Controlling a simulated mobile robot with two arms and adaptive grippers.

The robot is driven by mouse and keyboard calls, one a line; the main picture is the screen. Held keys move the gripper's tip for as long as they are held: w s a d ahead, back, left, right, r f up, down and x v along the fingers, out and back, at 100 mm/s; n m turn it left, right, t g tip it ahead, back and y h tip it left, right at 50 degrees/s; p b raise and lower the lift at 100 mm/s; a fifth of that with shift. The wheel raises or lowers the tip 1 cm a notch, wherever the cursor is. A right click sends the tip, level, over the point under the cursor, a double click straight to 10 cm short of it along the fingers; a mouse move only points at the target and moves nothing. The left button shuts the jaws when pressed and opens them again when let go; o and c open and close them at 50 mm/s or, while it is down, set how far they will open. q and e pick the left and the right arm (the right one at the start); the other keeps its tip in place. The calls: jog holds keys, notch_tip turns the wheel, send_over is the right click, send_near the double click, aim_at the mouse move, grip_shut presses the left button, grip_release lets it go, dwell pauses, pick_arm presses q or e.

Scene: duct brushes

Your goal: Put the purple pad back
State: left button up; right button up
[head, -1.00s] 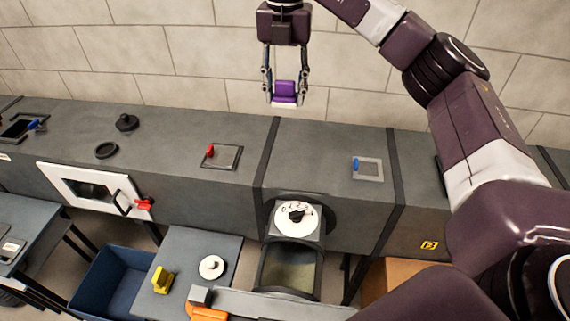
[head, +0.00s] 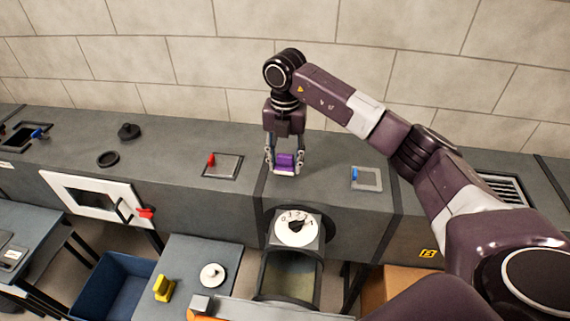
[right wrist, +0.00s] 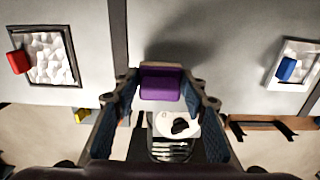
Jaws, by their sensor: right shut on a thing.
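The purple pad (head: 286,160) is a small block with a paler top part. My right gripper (head: 285,171) is shut on it and points down over the top of the grey duct, near the dark seam band. In the right wrist view the purple pad (right wrist: 160,86) sits between the two fingers (right wrist: 163,100). I cannot tell from the head view whether the pad touches the duct (head: 330,155) or hangs just above it. My left gripper is not in view.
Framed hatches with a red tab (head: 211,160) and a blue tab (head: 355,173) flank the gripper on the duct top. A white numbered dial (head: 297,228) is on the front. A table holds a yellow block (head: 164,287) and white disc (head: 212,274); a blue bin (head: 88,295) stands left.

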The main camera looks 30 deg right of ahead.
jog(key=shift+f, duration=1.05)
jog(key=shift+f, duration=0.1)
jog(key=o, duration=1)
